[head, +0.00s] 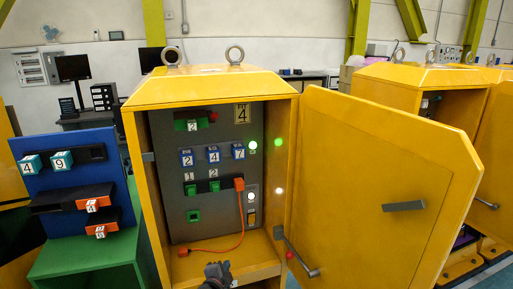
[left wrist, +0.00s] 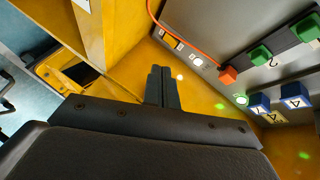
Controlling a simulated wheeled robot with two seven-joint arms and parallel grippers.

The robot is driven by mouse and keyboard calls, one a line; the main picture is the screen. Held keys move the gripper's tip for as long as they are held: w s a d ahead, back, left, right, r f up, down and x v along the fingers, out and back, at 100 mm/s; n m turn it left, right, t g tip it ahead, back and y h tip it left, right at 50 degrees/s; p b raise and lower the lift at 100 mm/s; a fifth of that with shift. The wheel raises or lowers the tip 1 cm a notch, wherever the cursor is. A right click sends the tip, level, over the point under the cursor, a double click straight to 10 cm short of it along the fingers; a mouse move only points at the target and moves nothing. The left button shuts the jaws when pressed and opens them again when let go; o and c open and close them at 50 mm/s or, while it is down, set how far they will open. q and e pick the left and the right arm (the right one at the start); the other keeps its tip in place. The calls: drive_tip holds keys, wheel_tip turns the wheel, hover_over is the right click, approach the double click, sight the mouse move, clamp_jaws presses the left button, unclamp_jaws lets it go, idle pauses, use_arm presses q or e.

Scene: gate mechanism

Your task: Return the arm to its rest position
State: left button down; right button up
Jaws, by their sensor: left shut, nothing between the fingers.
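My left gripper (head: 218,272) is at the bottom of the head view, in front of the lower front edge of the open yellow cabinet (head: 210,90). In the left wrist view its fingers (left wrist: 161,88) are closed together with nothing between them. The grey control panel (head: 215,140) inside the cabinet carries blue numbered blocks (head: 213,155), green parts (head: 192,125) and an orange plug (head: 239,184) with an orange cable. A green light (head: 251,145) and a white light (head: 251,196) glow on it. The gripper is apart from the panel. My right gripper is not in view.
The yellow cabinet door (head: 370,190) stands open to the right, with a grey handle (head: 403,206). At left, a blue board (head: 75,165) with teal and orange numbered blocks stands on a green stand (head: 85,255). More yellow cabinets (head: 420,85) stand at right.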

use_arm(q)
drive_tip(key=s+a+r+n+g+y+b, duration=0.1)
drive_tip(key=s+a+r+n+g+y, duration=0.25)
drive_tip(key=s+n, duration=0.5)
drive_tip(key=s+f+n+g+b, duration=0.1)
drive_tip(key=s+f, duration=0.5)
drive_tip(key=s, duration=0.6)
drive_tip(key=s+f+n+g+h+b, duration=0.1)
drive_tip(key=s+f, duration=0.5)
drive_tip(key=s, duration=0.6)
drive_tip(key=s+f+n+g+h+b, duration=0.1)
drive_tip(key=s+f+n+g+b, duration=0.2)
drive_tip(key=s, duration=0.9)
wheel_tip(320, 180, down, 4)
drive_tip(key=g, duration=0.3)
drive_tip(key=shift+d+b, duration=0.15)
drive_tip(key=shift+b, duration=0.25)
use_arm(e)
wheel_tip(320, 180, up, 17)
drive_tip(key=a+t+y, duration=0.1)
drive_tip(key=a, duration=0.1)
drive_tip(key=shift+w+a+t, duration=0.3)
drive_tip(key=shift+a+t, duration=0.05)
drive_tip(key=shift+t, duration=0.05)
use_arm(q)
drive_tip(key=shift+n+g, duration=0.25)
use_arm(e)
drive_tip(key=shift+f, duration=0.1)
